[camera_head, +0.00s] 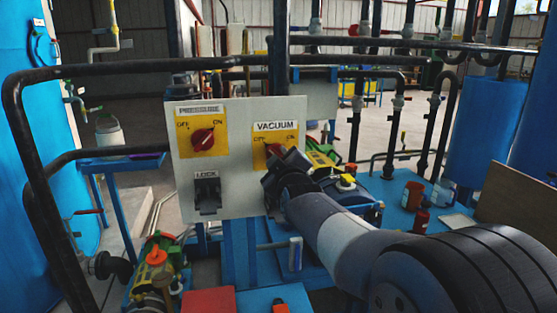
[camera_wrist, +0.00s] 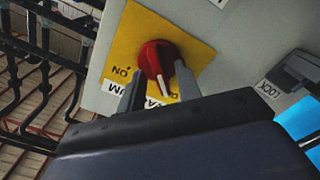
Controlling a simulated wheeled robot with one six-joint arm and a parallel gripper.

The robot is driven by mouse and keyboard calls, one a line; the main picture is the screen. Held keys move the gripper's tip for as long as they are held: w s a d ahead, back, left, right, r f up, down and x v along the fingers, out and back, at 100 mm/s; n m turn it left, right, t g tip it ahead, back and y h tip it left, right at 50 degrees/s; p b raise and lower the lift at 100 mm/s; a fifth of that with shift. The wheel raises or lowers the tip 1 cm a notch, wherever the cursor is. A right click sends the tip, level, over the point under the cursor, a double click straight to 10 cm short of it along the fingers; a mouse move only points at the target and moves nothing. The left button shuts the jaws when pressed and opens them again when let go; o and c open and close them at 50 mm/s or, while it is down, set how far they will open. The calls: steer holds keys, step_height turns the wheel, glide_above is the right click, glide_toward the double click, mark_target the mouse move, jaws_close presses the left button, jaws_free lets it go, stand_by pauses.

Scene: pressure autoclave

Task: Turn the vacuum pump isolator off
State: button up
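The vacuum isolator is a red rotary knob (camera_head: 275,150) on a yellow plate, under a VACUUM label on the grey-white panel (camera_head: 235,185). In the wrist view the knob (camera_wrist: 154,58) appears upside down, its white pointer line aimed down, nearer the partly hidden OFF mark than the ON mark. My gripper (camera_head: 273,172) is at the knob and hides its lower part in the head view. In the wrist view my gripper (camera_wrist: 156,78) is open, one finger on each side of the knob. The left finger looks apart from it; I cannot tell whether the right one touches.
A matching PRESSURE knob (camera_head: 203,140) sits left on the same panel, above a black LOCK fitting (camera_head: 207,190). Black pipe rails (camera_head: 150,69) run around the panel.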

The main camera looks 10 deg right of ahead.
steer(key=shift+s, duration=0.15)
steer(key=s, duration=1)
steer(key=shift+s, duration=0.3)
steer(key=w, duration=1.1)
steer(key=shift+s, duration=0.15)
steer(key=shift+d+r+m+p, duration=0.1)
steer(key=shift+d+m+p, duration=0.05)
steer(key=shift+m+p, duration=4)
steer(key=shift+m+b, duration=0.3)
steer(key=shift+m, duration=0.05)
